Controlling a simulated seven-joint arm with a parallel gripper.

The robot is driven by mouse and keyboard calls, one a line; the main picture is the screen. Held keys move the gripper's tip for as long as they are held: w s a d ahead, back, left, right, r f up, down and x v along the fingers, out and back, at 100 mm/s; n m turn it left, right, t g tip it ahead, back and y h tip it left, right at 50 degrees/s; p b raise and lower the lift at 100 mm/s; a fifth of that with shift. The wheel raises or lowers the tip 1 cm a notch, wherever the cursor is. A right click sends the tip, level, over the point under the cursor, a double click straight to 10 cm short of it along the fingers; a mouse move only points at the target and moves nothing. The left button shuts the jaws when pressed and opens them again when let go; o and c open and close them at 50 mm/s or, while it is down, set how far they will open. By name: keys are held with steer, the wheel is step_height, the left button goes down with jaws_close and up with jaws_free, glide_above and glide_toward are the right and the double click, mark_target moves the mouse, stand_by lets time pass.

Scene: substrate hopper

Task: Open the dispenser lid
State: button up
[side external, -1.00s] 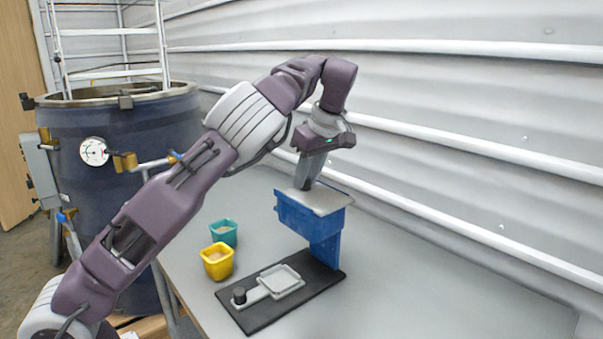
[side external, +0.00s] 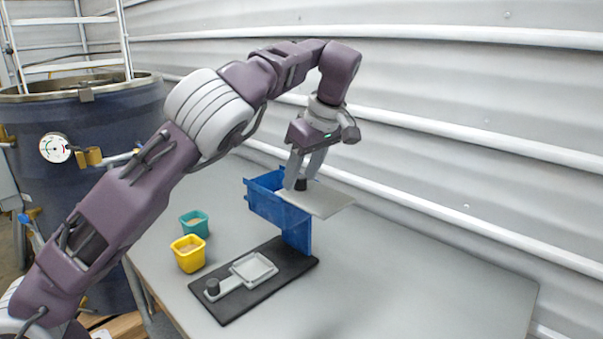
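The blue dispenser (side external: 264,206) stands on a black base plate (side external: 238,303) on the table. Its flat grey lid (side external: 330,202) is slid to the right and overhangs the dispenser's right side. The left part of the blue hopper's top is uncovered. A dark knob (side external: 301,184) stands on the lid near its left end. My gripper (side external: 301,184) is at the lid, its fingers spread apart on either side of the knob, with a gap visible between them.
A grey tray with a dark knob (side external: 242,276) lies on the base plate. A teal cup (side external: 194,224) and a yellow cup (side external: 188,254) with contents stand left of it. The right of the table is clear. A ribbed wall is behind.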

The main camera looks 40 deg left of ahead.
mark_target(311, 193)
steer(key=v, duration=0.6)
steer(key=shift+w+a, duration=0.1)
steer(key=shift+a, duration=0.05)
steer(key=shift+d+r, duration=0.4)
steer(key=shift+r, duration=0.05)
steer(key=s+a+r+m+t+h, duration=0.3)
steer(key=s+a+r+h, duration=0.4)
steer(key=s, duration=0.3)
steer(key=s+d+f+m+t+y, duration=0.1)
steer(key=s+d+f+m, duration=0.2)
steer(key=s, duration=0.4)
steer(key=s+d+f+m, duration=0.3)
steer(key=s+f+m, duration=0.3)
steer(key=s+m, duration=0.1)
steer(key=s+d+f+m+t+y, duration=0.1)
steer(key=s+d+f+m, duration=0.2)
steer(key=s, duration=0.6)
steer(key=shift+s+f+m+t+y, duration=0.15)
steer(key=shift+f+m+t+y, duration=0.15)
steer(key=shift+f+m, duration=0.65)
